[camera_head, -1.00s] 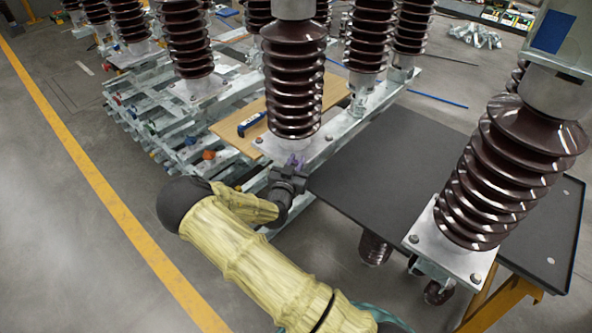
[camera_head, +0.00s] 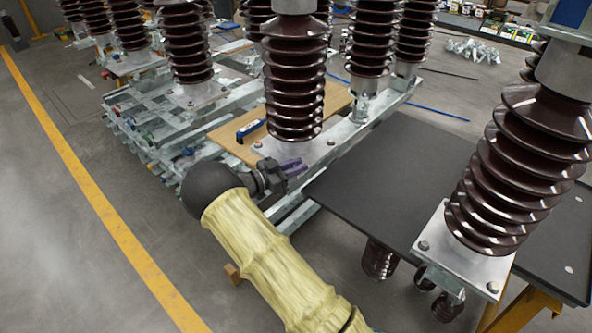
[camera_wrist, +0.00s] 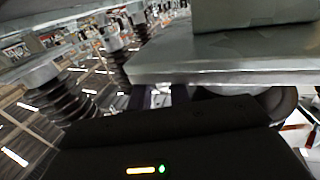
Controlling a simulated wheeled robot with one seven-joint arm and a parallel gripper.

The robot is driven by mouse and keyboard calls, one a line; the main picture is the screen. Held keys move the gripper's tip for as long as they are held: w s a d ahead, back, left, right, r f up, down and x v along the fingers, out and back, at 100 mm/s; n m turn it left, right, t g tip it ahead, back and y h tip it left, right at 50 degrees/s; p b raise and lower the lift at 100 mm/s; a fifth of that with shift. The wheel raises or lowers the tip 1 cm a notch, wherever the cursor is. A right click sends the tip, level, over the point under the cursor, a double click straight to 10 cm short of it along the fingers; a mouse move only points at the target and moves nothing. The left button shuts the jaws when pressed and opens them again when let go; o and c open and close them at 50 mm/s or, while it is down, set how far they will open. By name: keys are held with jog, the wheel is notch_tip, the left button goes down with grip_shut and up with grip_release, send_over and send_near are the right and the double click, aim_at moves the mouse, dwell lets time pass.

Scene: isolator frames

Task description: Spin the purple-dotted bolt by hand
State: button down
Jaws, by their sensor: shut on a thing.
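The middle brown insulator (camera_head: 293,85) stands upright on a square metal base plate (camera_head: 270,148) on the steel frame. My gripper (camera_head: 293,167) is at the front edge of this plate, its purple-tinted fingers reaching to the right. It is shut on what seems to be the bolt at the plate's front corner. The fingers hide the bolt and no purple dot can be made out. In the wrist view the plate (camera_wrist: 225,55) sits just above the dark fingers (camera_wrist: 172,97), and a small bright patch shows between them.
A black table (camera_head: 400,180) with another insulator (camera_head: 525,165) stands at the right, close to my gripper. A wooden board (camera_head: 325,103) with a blue-handled tool (camera_head: 250,128) lies behind. More insulators stand at the back. Open floor lies left, past a yellow line (camera_head: 95,195).

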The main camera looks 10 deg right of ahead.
jog(key=shift+d+m+g, duration=0.1)
jog(key=shift+m+g, duration=0.5)
jog(key=shift+g, duration=0.3)
jog(key=shift+r, duration=0.1)
jog(key=c, duration=1.4)
grip_release()
jog(key=shift+o, duration=0.2)
jog(key=b+v, duration=0.1)
jog(key=v, duration=1.6)
jog(key=shift+w+a+f+b, duration=0.25)
jog(key=shift+f+b, duration=0.15)
